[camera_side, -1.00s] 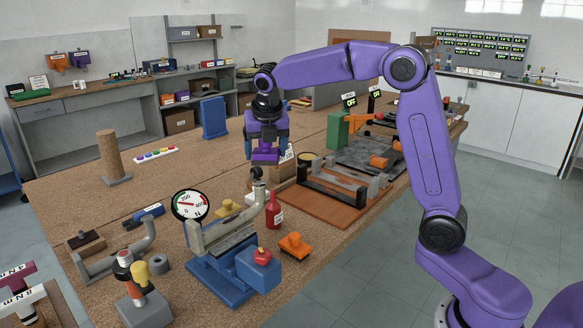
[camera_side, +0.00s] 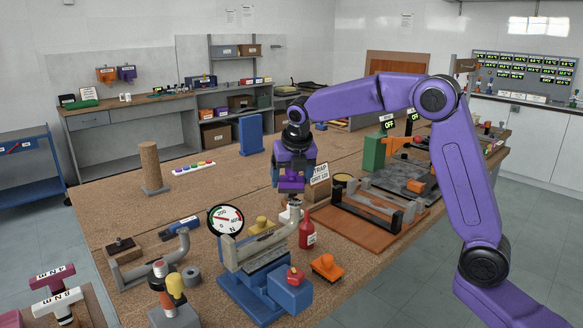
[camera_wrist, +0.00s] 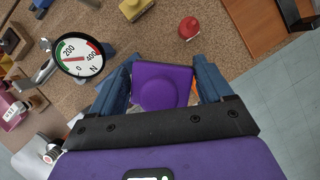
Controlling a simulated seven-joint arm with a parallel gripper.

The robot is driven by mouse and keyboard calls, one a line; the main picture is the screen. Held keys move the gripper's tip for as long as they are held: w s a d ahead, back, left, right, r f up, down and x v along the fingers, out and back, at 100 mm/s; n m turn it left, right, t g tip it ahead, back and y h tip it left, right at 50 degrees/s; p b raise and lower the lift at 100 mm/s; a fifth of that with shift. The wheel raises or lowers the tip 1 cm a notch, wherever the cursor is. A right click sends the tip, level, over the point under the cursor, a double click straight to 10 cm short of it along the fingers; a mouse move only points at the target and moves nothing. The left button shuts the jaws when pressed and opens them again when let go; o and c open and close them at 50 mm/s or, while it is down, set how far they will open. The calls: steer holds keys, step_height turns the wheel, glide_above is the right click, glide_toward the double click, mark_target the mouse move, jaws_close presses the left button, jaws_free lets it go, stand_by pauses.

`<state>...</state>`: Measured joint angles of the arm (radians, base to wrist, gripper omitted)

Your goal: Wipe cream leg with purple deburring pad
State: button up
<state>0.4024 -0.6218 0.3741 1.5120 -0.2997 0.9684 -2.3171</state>
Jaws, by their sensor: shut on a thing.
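My gripper (camera_side: 291,183) points down, its blue fingers shut on the purple deburring pad (camera_side: 290,187). The pad also shows between the fingers in the wrist view (camera_wrist: 162,87). The cream leg (camera_side: 229,257) lies in the jaws of a blue vise (camera_side: 245,292) on the bench, running from front left to back right. In the side view the pad appears above the far end of the leg and seems apart from it, but the exact gap is hard to tell. The leg is not clearly visible in the wrist view.
A dial gauge (camera_side: 225,220) stands beside the vise. A red bottle (camera_side: 307,236), a yellow pad (camera_side: 262,226) and an orange pad (camera_side: 326,266) stand close around it. A labelled block (camera_side: 318,189) and a brown board with a dark frame (camera_side: 372,231) lie behind.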

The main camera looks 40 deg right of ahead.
mark_target(303, 191)
step_height(303, 191, down, 3)
steer(key=shift+s+f, duration=0.15)
steer(key=shift+s, duration=0.55)
steer(key=shift+c, duration=0.5)
steer(key=shift+s, duration=1.35)
steer(key=shift+w, duration=2.15)
steer(key=shift+r, duration=4.15)
